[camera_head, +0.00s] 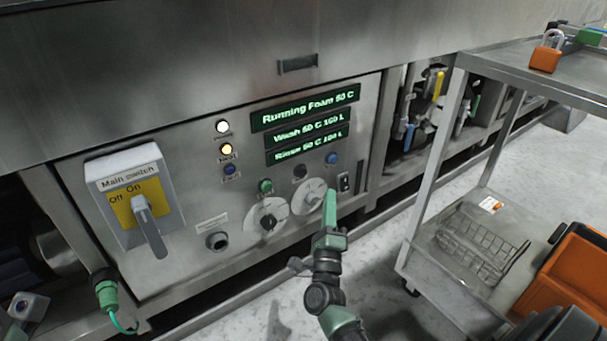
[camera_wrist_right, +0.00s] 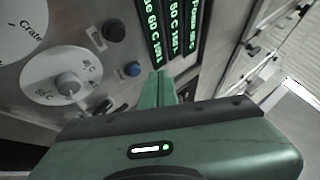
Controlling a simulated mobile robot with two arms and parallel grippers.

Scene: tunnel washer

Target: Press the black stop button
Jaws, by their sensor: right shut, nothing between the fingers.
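The black button (camera_head: 300,171) is on the steel control panel, below the display lines and left of a blue button (camera_head: 332,158). In the right wrist view the black button (camera_wrist_right: 114,31) is at upper left, with the blue button (camera_wrist_right: 132,68) nearer the fingertips. My right gripper (camera_head: 330,196) is shut and empty, its green fingers pointing up at the panel, below and right of the black button. In the right wrist view the fingertips (camera_wrist_right: 159,76) overlap the panel near the blue button; contact cannot be told. My left gripper is not in view.
Two dials (camera_head: 268,217) and a green button (camera_head: 265,186) sit below and left. A main switch (camera_head: 140,205) with a protruding handle is at left. A steel trolley (camera_head: 432,170) with an orange crate (camera_head: 567,275) stands at right. The display reads "Running Foam".

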